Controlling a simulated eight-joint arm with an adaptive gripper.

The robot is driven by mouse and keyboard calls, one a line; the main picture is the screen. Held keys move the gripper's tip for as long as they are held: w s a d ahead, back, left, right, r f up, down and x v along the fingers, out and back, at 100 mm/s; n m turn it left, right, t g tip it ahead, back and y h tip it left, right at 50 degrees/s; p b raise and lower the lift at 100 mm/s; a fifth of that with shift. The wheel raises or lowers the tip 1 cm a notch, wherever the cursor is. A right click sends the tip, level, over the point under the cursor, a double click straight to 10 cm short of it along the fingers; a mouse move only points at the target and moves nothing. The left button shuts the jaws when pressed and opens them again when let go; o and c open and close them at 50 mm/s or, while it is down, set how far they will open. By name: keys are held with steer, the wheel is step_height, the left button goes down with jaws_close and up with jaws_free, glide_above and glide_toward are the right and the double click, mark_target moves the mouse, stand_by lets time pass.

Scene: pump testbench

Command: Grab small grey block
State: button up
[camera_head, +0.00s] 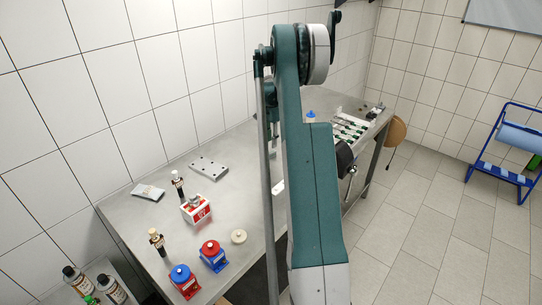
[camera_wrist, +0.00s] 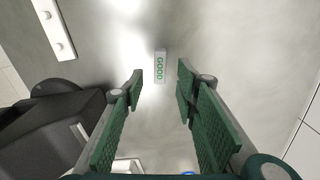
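A small light grey block (camera_wrist: 160,66) with green lettering lies on the metal table in the wrist view. It sits just past my fingertips, in line with the gap between them. My gripper (camera_wrist: 161,84) is open, with a green ribbed finger on each side and nothing between them. In the head view my arm hides the gripper, and I cannot make out the block there for sure.
In the wrist view a pale plate with round knobs (camera_wrist: 54,28) lies at the upper left. In the head view the table (camera_head: 235,165) carries a grey perforated plate (camera_head: 208,167), a red-and-white box (camera_head: 195,209), and red (camera_head: 212,256) and blue (camera_head: 183,281) parts.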

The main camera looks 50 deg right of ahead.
mark_target(271, 152)
steer(key=shift+f, duration=0.1)
stand_by(0.3)
steer(key=shift+f, duration=1.25)
steer(key=shift+d+f, duration=0.2)
steer(key=shift+f, duration=2.4)
steer(key=c, duration=0.8)
